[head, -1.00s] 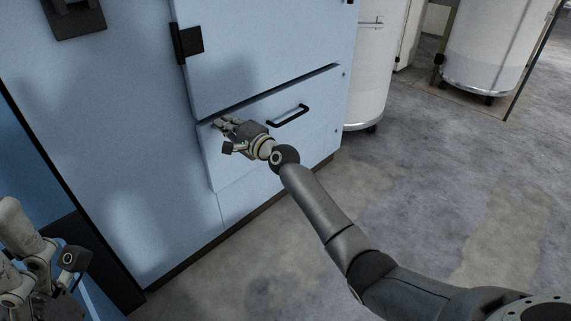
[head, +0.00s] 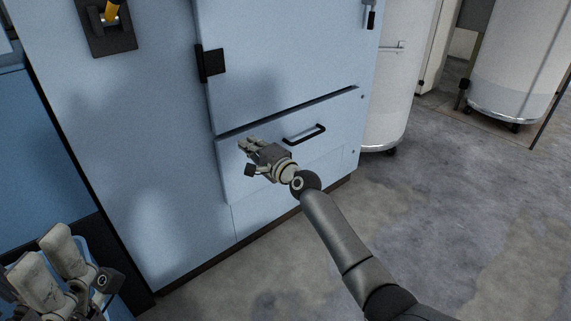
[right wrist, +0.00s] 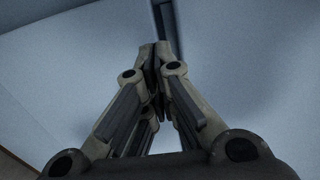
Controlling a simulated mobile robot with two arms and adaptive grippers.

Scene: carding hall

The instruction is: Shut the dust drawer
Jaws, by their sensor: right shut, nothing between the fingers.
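The dust drawer (head: 330,150) is the low light-blue front with a black bar handle (head: 305,134). A dark gap runs along its top edge, and the front seems to stand slightly proud of the cabinet. My right gripper (head: 243,145) is shut and empty at the upper left part of the drawer front, left of the handle. In the right wrist view its fingertips (right wrist: 155,50) meet close to the blue surface below a dark seam; whether they touch is unclear.
A tall blue door (head: 280,60) with a black latch (head: 211,63) is above the drawer. A black recess with an orange lever (head: 112,10) is at the upper left. White wheeled cans (head: 393,80) stand right of the cabinet. The concrete floor (head: 430,220) in front is clear.

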